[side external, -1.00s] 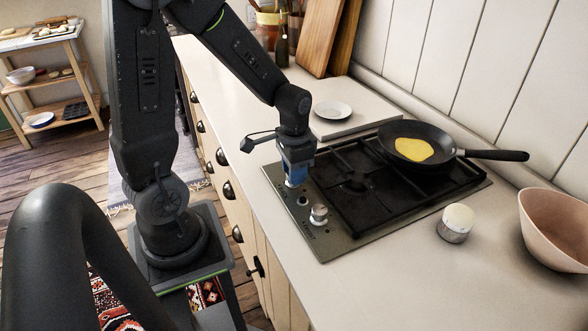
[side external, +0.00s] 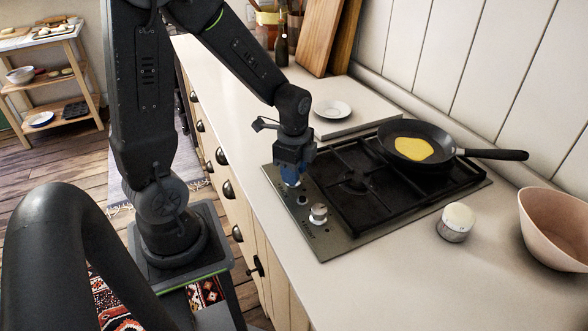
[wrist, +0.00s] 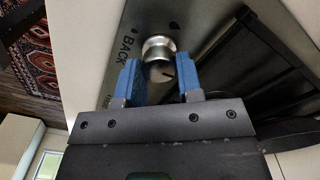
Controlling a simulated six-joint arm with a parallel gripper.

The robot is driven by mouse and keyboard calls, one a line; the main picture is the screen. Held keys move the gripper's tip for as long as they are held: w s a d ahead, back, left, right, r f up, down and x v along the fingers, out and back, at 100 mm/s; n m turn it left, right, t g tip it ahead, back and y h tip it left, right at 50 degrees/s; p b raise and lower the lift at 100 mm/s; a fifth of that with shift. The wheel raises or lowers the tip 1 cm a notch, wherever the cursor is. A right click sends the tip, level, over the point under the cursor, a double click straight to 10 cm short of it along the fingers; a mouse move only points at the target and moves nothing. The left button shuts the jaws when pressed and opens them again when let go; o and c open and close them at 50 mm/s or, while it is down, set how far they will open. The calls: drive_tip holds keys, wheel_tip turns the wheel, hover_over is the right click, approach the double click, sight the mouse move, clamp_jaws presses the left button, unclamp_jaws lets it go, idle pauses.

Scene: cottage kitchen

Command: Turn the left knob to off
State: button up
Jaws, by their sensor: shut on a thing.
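The left knob (wrist: 158,46) is a silver, round knob on the hob's steel panel, with the word BACK printed beside it in the wrist view. My gripper (wrist: 160,73) has blue fingers, one on each side of this knob, and is shut on it. A short dark mark shows on the knob's near face. In the side external view my gripper (side external: 292,178) points down at the far end of the panel and mostly hides this knob. A second silver knob (side external: 318,214) stands at the near end of the hob panel (side external: 325,245), apart from my gripper.
A small round control (side external: 302,200) sits between the knobs. A black pan (side external: 424,161) with yellow food stands on the black grates (side external: 400,200). A white-topped jar (side external: 456,222) and a pink bowl (side external: 556,228) are on the right counter. A white plate (side external: 332,109) lies behind.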

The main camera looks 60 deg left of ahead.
drive_tip(key=shift+r+m, duration=0.1)
drive_tip(key=shift+m, duration=0.4)
drive_tip(key=o, duration=0.6)
drive_tip(key=shift+o, duration=0.2)
wheel_tip(320, 180, up, 14)
idle(0.4)
drive_tip(key=s+d+r+n+t, duration=0.2)
drive_tip(key=s+d+n+t, duration=0.3)
drive_tip(key=s+d+n, duration=0.3)
drive_tip(key=d+n, duration=0.1)
drive_tip(key=n, duration=0.2)
drive_tip(key=shift+d+r+t, duration=0.25)
drive_tip(key=shift+d+t, duration=0.05)
